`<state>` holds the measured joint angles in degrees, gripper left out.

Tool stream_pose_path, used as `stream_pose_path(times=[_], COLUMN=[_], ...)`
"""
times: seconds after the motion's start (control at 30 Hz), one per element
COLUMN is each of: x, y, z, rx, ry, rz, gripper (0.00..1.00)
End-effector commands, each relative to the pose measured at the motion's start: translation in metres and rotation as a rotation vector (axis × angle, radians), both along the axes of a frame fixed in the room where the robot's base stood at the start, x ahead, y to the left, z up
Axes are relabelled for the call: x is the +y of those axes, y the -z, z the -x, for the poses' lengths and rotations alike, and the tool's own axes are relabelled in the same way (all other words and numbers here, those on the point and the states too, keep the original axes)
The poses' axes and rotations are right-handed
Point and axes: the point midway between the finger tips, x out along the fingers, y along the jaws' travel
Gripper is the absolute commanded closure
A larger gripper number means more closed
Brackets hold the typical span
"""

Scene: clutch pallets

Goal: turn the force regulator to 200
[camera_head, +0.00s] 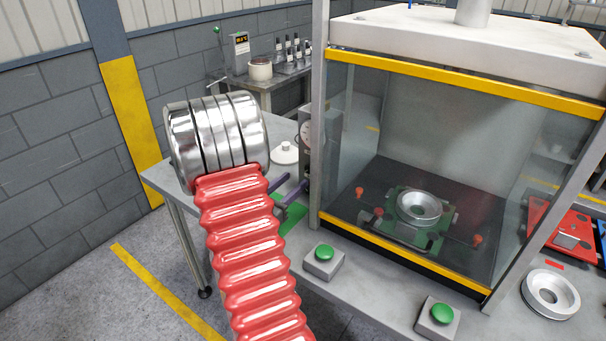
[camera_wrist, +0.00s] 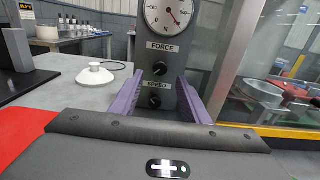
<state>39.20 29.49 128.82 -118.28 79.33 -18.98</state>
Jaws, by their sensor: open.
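The force regulator is a black knob (camera_wrist: 159,68) under the FORCE label on a grey control box (camera_wrist: 188,60). A round white dial (camera_wrist: 168,14) marked N sits above it, its upper part cut off; I cannot read its value surely. A second black knob (camera_wrist: 155,100) sits below, under the SPEED label. In the head view the control box (camera_head: 331,118) stands left of the glass press, its knobs hidden. My gripper (camera_wrist: 157,88) is open and empty. Its purple fingers face the box, with both knobs seen between them; no contact shows. It also appears in the head view (camera_head: 294,186).
The glass-fronted press (camera_head: 420,82) stands close to the right of the box. Green buttons (camera_head: 324,253) (camera_head: 441,314) stand at the table's front. A back bench (camera_head: 285,78) holds several bottles.

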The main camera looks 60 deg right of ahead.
Motion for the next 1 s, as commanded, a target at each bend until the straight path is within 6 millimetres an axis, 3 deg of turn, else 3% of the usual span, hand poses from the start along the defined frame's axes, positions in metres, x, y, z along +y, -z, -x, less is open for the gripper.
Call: stream_pose_path(times=[0.4, 0.8, 1.0], x=[-0.057, -0.064, -0.064], y=[0.0, 0.0, 0.0], z=[0.01, 0.01, 0.01], rx=[0.0, 0.0, 0.0], ry=[0.001, -0.002, -0.002], rz=[0.0, 0.0, 0.0], gripper=[0.58, 0.58, 0.71])
